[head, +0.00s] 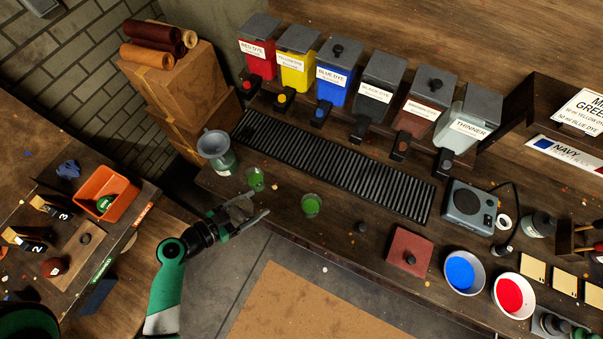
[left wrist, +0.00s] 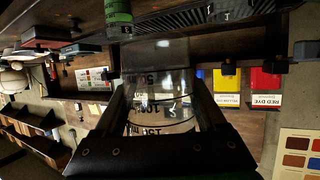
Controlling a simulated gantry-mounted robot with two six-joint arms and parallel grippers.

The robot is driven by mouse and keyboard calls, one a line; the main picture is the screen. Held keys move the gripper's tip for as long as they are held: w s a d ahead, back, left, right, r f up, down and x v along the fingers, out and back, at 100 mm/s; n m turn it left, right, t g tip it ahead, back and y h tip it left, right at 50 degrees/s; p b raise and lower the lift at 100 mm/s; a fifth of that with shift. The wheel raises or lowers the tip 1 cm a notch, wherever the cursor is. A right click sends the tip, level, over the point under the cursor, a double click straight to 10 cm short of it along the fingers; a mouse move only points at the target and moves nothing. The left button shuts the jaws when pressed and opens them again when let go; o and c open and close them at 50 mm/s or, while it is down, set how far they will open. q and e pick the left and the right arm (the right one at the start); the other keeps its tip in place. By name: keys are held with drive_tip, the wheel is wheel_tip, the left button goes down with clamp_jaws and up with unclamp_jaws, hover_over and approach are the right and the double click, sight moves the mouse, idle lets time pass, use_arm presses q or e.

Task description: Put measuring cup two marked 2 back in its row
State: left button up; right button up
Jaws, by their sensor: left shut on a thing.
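My left gripper (head: 258,205) is at the front edge of the bench. In the left wrist view the left gripper (left wrist: 160,88) is shut on a clear measuring cup (left wrist: 160,112) with black graduation marks. No number 2 can be read on it, and the clear cup is hard to make out in the head view. A measuring cup with green contents (head: 255,180) stands just beyond the gripper. Another green-filled cup (head: 311,205) stands to the right. My right gripper is not in view.
A grey funnel on a jar (head: 216,150) stands left of the cups. A slatted drain grate (head: 335,165) lies behind them, below the dye dispensers (head: 335,75). A red square block (head: 410,252) and paint bowls (head: 464,272) are to the right. An orange bin (head: 108,188) sits on the left table.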

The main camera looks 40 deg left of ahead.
use_arm(q)
drive_tip(key=shift+a+f, duration=0.1)
drive_tip(key=shift+a, duration=0.05)
drive_tip(key=f+b+x, duration=0.1)
drive_tip(key=b+x, duration=0.3)
drive_tip(key=x, duration=0.1)
drive_tip(key=a+f+b+x, duration=0.1)
drive_tip(key=b+x, duration=0.3)
drive_tip(key=x, duration=0.1)
drive_tip(key=s+f+b+x, duration=0.1)
drive_tip(key=b+x, duration=0.4)
drive_tip(key=shift+w+a+f, duration=0.1)
drive_tip(key=shift+w+f, duration=0.15)
drive_tip(key=shift+w, duration=0.05)
drive_tip(key=f, duration=0.1)
drive_tip(key=f+b, duration=0.1)
drive_tip(key=f, duration=0.1)
drive_tip(key=shift+w+b, duration=0.25)
drive_tip(key=shift+b, duration=0.05)
drive_tip(key=shift+f, duration=0.4)
drive_tip(key=shift+r, duration=0.1)
